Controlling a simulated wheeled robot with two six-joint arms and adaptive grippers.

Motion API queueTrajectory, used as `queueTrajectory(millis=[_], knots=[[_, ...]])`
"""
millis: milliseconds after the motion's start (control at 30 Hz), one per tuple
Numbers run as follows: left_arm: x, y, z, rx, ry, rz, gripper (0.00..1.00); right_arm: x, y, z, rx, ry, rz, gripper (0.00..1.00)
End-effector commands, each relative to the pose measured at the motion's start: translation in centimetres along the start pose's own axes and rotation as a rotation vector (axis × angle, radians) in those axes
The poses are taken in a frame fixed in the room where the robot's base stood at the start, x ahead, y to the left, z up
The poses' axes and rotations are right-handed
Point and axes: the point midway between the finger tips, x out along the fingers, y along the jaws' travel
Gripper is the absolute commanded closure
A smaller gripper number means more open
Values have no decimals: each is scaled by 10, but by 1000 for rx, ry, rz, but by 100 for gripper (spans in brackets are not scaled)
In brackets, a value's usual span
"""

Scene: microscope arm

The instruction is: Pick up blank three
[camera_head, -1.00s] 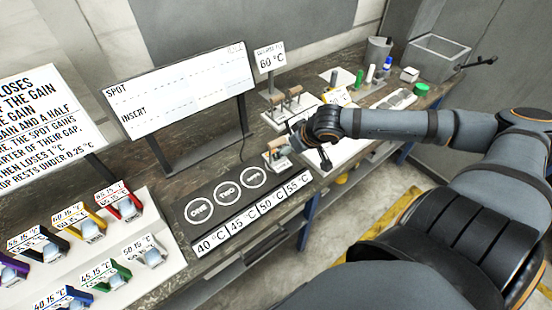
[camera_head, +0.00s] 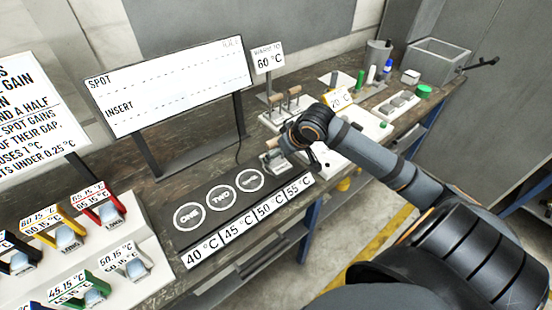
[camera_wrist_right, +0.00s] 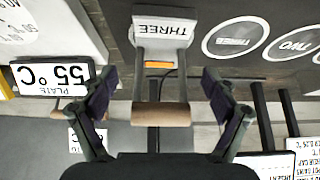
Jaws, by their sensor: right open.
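Blank three (camera_wrist_right: 163,32) shows in the right wrist view as a pale metal frame with a plate labelled THREE and a wooden crossbar handle (camera_wrist_right: 160,114). In the head view, blank three (camera_head: 271,160) stands on the bench beside the dark panel's right end, partly covered by my right gripper. My right gripper (camera_wrist_right: 159,78) is open, with one dark finger on each side of the handle and a gap to each. In the head view, my right gripper (camera_head: 288,150) is just over blank three. My left gripper is not in view.
The dark panel (camera_head: 215,222) has circles ONE, TWO, THREE and temperature labels. Other wooden-handled pieces (camera_head: 284,103) stand behind my right gripper. A display board (camera_head: 170,85) rises at the back. Coloured labelled clips (camera_head: 102,208) sit on a white rack at left.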

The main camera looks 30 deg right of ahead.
Motion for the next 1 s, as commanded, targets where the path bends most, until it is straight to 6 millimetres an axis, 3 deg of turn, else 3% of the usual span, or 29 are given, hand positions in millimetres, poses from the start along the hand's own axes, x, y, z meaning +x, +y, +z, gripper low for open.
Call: queueTrajectory(millis=[267,567,1000], knots=[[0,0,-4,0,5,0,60,31,-1,-2,2,0,-2,13],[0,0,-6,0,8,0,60,34,0,-1,-1,-1,2,13],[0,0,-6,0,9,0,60,34,0,-1,-1,-1,2,73]])
